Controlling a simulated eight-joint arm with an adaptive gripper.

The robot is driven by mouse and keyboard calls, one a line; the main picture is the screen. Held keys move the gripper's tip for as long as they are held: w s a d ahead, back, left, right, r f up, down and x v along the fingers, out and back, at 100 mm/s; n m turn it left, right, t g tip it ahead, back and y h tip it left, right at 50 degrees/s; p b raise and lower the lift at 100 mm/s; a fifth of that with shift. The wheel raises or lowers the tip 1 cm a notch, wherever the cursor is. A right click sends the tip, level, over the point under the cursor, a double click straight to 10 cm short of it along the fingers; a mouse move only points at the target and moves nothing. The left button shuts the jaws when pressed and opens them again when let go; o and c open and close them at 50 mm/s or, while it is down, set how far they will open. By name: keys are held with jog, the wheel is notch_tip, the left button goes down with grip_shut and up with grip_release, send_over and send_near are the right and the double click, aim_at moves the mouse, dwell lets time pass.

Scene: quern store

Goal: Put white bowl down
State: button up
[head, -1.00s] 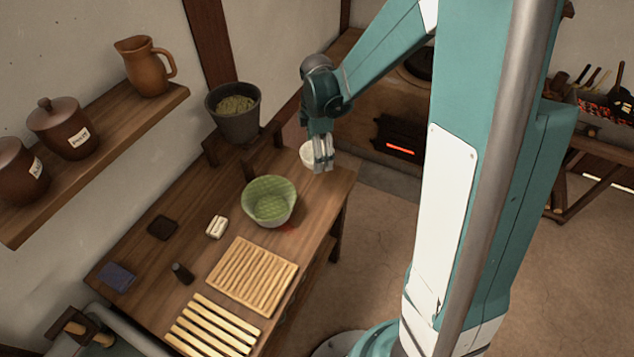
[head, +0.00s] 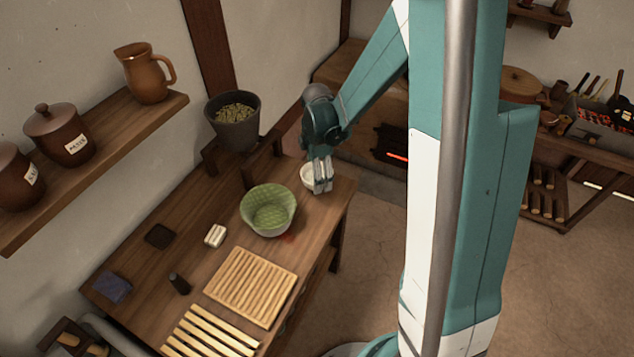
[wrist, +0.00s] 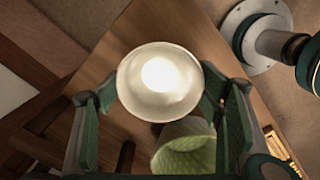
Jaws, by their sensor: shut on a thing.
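The white bowl (head: 308,176) is at the far right end of the wooden table (head: 190,245), partly hidden behind my fingers in the head view. My gripper (head: 322,187) points down there and is shut on the bowl. In the wrist view the white bowl (wrist: 160,82) sits between the two green-padded fingers (wrist: 162,115), with a bright glare in its middle. The head view does not clearly show whether the bowl touches the table top.
A green bowl (head: 268,210) stands just left of my gripper. A dark pot (head: 234,120) of grain is behind it. A slatted wooden board (head: 251,286), a white block (head: 215,236) and a small dark bottle (head: 179,284) lie nearer. The table's right edge is close to my gripper.

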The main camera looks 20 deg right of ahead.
dwell(0.3)
jog(key=shift+f+b, duration=0.45)
jog(key=shift+f, duration=1.4)
jog(key=shift+f, duration=0.2)
jog(key=o, duration=1.1)
jog(key=shift+c, duration=0.2)
jog(key=shift+r, duration=0.25)
notch_tip(320, 180, up, 12)
jog(key=p, duration=0.2)
